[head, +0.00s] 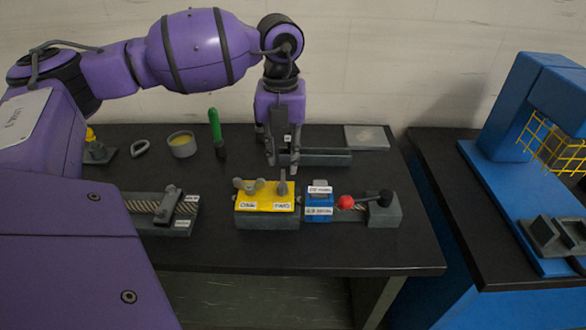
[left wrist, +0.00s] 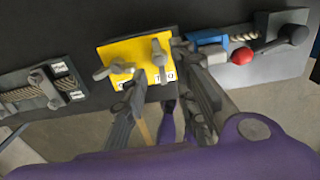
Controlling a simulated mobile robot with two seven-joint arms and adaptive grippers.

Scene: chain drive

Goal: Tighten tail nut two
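A yellow block (head: 265,202) on the bench carries two grey wing nuts and small white labels. The left wing nut (head: 248,186) has its wings spread sideways. The right wing nut (head: 282,187) shows nearly edge-on, and the label in front of it appears to read TWO. My left gripper (head: 282,166) points down, fingers apart and empty, just behind and above the right nut. In the left wrist view the right nut (left wrist: 159,56) shows beyond the gap between the fingers of the gripper (left wrist: 160,80). I see no contact, though exact clearance is unclear. My right gripper is not in view.
A blue block (head: 319,203) stands right of the yellow one, with a red ball knob (head: 346,202) and grey clamp (head: 383,208) beyond. A grey clamp with rope (head: 172,206) is left. A green-handled tool (head: 216,132) and cup (head: 182,146) stand behind.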

